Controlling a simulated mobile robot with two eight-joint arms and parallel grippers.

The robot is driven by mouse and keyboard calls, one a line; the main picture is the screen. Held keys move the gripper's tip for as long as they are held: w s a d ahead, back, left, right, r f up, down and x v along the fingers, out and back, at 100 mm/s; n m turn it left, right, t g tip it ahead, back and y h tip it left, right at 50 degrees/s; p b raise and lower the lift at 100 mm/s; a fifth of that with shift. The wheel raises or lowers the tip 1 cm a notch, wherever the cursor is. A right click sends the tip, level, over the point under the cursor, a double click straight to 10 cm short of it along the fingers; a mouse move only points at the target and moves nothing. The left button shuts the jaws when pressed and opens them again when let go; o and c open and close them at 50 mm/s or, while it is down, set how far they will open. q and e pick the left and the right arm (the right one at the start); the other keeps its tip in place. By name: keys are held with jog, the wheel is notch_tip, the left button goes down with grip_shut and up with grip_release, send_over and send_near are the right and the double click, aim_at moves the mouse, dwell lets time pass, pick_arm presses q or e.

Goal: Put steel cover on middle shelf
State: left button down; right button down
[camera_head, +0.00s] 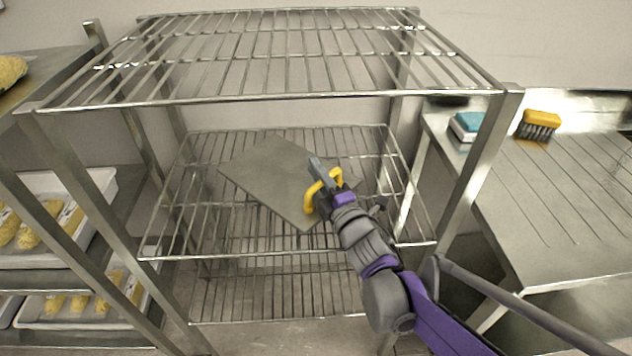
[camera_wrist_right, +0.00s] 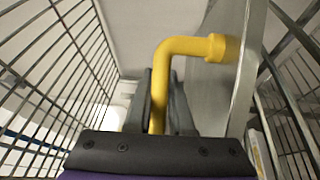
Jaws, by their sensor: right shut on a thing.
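The steel cover (camera_head: 265,176) is a flat grey plate with a yellow handle (camera_head: 313,197). In the head view it appears over the middle wire shelf (camera_head: 200,240) of the rack, turned at an angle to the shelf. My right gripper (camera_head: 322,178) reaches in from the front right and is shut on the handle. In the right wrist view the yellow handle (camera_wrist_right: 185,48) passes between the fingers and the cover (camera_wrist_right: 235,70) stands beside them. I cannot tell whether the cover touches the shelf wires. My left gripper is not in view.
The rack's top shelf (camera_head: 270,98) lies above my arm, and a lower shelf (camera_head: 280,300) lies below. Posts stand at the corners. A steel bench at the right holds a brush (camera_head: 540,122) and a blue-topped sponge (camera_head: 467,122). Trays with yellow packs (camera_head: 40,225) are on the left.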

notch_tip(320, 180, down, 3)
jog(key=shift+b, duration=0.4)
jog(key=shift+r, duration=0.1)
jog(key=c, duration=0.8)
grip_release()
jog(key=p+v, duration=0.1)
jog(key=v, duration=1.1)
